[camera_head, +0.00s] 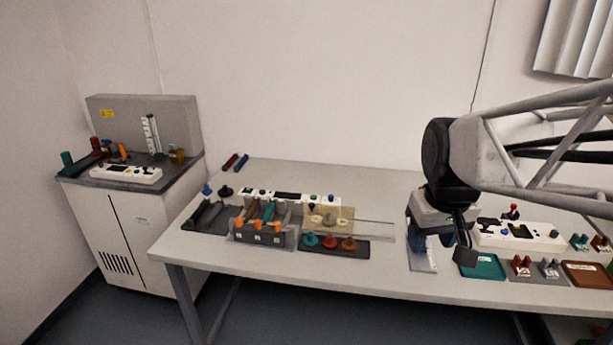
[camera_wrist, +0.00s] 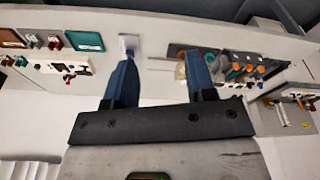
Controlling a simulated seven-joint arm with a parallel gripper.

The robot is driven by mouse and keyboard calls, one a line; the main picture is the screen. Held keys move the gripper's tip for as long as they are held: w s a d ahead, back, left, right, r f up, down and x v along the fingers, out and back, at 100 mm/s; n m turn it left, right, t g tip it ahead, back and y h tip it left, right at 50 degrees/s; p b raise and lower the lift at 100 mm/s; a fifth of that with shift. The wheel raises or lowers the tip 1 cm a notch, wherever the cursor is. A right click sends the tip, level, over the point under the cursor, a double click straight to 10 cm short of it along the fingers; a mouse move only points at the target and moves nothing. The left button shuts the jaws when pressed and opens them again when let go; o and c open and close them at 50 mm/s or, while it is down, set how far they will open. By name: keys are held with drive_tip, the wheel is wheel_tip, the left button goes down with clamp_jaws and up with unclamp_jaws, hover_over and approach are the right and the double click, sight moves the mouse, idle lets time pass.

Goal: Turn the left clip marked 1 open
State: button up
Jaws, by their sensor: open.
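A grey fixture (camera_head: 265,237) with several small white labels on its front stands left of centre on the table in the head view. Orange-tipped levers (camera_head: 252,209) and a teal bar show on top of it. The labels are too small to read, so I cannot tell which clip is marked 1. In the wrist view the fixture (camera_wrist: 247,70) appears upside down at the upper right. My gripper (camera_head: 433,241) is well to the right of the fixture, above the table. Its two blue fingers are apart and empty in the wrist view (camera_wrist: 160,72).
A dark tray with red and teal knobs (camera_head: 332,243) and a clear plate (camera_head: 370,229) lie between the fixture and my gripper. A white control box (camera_head: 520,236), a teal tray (camera_head: 482,268) and a brown tray (camera_head: 588,274) lie at the right. A cabinet (camera_head: 140,230) stands left.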

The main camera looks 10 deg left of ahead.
drive_tip(key=w+a+n, duration=0.3)
drive_tip(key=w+a, duration=0.7)
drive_tip(key=w, duration=0.2)
drive_tip(key=n+g, duration=0.2)
drive_tip(key=n, duration=0.8)
hover_over(238, 218)
wheel_tip(238, 218, down, 18)
drive_tip(key=shift+r, duration=0.1)
drive_tip(key=shift+f, duration=3.95)
drive_tip(key=shift+c, duration=0.5)
